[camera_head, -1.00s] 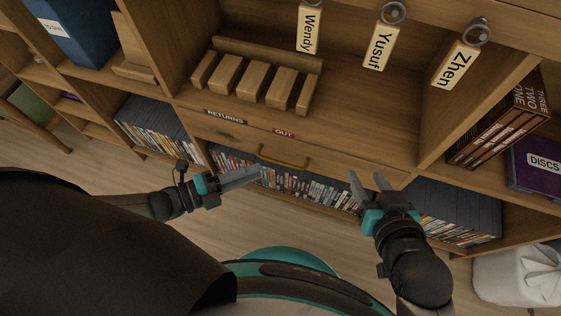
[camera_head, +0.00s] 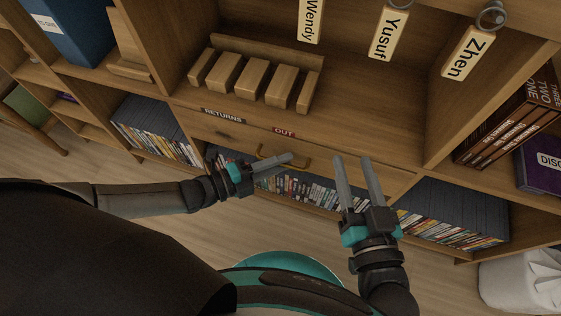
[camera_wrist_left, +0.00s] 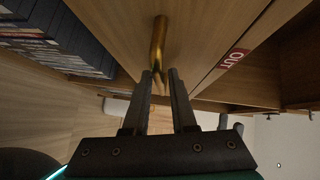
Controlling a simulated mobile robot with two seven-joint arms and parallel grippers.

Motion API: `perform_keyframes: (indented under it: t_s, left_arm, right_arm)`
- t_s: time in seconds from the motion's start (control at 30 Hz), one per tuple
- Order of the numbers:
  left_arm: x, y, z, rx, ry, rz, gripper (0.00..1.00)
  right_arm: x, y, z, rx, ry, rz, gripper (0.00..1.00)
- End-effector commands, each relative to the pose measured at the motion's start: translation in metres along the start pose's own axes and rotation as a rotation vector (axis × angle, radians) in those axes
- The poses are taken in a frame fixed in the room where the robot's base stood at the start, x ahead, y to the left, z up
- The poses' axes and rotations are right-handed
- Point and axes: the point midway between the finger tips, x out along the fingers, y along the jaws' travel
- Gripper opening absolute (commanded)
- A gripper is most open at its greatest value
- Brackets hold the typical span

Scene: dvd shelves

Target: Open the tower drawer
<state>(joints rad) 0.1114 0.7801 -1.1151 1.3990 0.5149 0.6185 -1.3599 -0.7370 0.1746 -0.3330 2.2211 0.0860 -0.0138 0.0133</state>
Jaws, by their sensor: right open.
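The tower drawer (camera_head: 340,163) is a wide wooden front below the open shelf, and it looks closed. Its brass bar handle (camera_head: 306,161) sits near the middle and also shows in the left wrist view (camera_wrist_left: 159,42). My left gripper (camera_head: 289,159) is at the handle in the head view. In the left wrist view its two fingers (camera_wrist_left: 162,73) are apart, with the handle running between their tips; whether they touch it I cannot tell. My right gripper (camera_head: 352,160) is open and empty, with its fingers pointing at the drawer front right of the handle.
Labels reading RETURNS (camera_head: 223,115) and OUT (camera_head: 284,132) are above the drawer. A rack of wooden blocks (camera_head: 252,78) stands on the shelf. Rows of cases (camera_head: 455,217) fill the lower shelves. A white bag (camera_head: 520,282) sits at the lower right. The floor in front is clear.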

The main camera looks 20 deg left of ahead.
Motion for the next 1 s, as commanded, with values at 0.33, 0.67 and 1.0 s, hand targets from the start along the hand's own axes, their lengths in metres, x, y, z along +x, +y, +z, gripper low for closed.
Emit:
perform_keyframes:
  t_s: [0.33,0.67,1.0]
  left_arm:
    - [0.0014,-0.0003,-0.0001,0.000,0.000,0.000,0.23]
    - [0.0012,-0.0001,0.0001,0.000,0.000,0.000,0.00]
    - [0.0010,0.0001,0.0003,0.000,0.000,0.001,0.00]
  right_arm:
    - [-0.0005,-0.0008,-0.0003,0.003,0.008,-0.002,0.50]
    - [-0.0005,-0.0009,-0.0002,0.003,0.007,-0.002,0.50]
    - [-0.0005,-0.0009,-0.0002,0.003,0.006,-0.002,0.50]
